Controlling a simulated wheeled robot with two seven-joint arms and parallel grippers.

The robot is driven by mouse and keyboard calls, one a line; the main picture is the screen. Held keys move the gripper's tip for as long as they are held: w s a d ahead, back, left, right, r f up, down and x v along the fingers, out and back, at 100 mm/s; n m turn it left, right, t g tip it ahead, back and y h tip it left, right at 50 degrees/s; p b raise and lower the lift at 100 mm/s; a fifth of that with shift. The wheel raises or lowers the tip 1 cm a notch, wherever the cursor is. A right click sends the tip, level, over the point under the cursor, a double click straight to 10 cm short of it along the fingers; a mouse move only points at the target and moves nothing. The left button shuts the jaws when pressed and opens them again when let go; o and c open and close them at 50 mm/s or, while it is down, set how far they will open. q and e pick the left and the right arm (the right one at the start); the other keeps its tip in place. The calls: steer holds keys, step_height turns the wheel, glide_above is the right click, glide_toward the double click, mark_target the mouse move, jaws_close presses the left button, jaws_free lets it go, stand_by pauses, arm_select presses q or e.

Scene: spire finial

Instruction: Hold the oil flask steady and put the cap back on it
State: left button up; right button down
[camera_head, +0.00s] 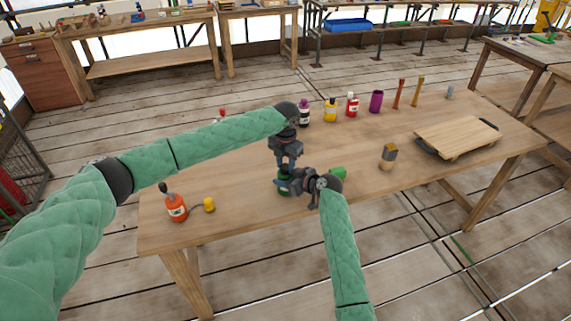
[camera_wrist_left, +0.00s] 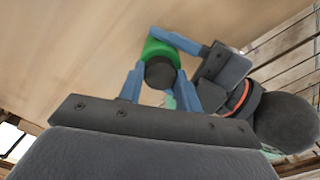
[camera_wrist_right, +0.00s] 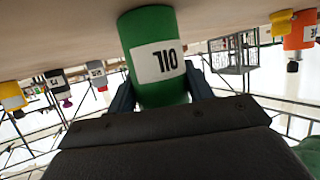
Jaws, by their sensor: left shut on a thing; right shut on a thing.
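The green oil flask (camera_head: 284,186) stands on the wooden table near its front edge, partly hidden by my grippers. The right wrist view shows its label, upside down there (camera_wrist_right: 160,62). My right gripper (camera_wrist_right: 162,90) is shut on the flask body from the side. My left gripper (camera_head: 287,168) points down over the flask, shut on a dark round cap (camera_wrist_left: 160,74). In the left wrist view the cap lies over the flask's green top (camera_wrist_left: 154,50). I cannot tell whether the cap touches the neck or is just above it.
An orange bottle (camera_head: 175,205) and a small yellow piece (camera_head: 209,204) stand at the left. Several bottles, including a yellow one (camera_head: 330,110), line the back. A small block (camera_head: 388,155) and a wooden board (camera_head: 457,138) are at the right. The front right is clear.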

arm_select(q)
steer(key=shift+m, duration=0.4)
steer(key=o, duration=1)
steer(key=shift+c, duration=0.2)
steer(key=shift+r, duration=0.15)
steer(key=shift+r, duration=2.15)
steer(key=shift+f, duration=0.1)
steer(key=shift+c, duration=0.5)
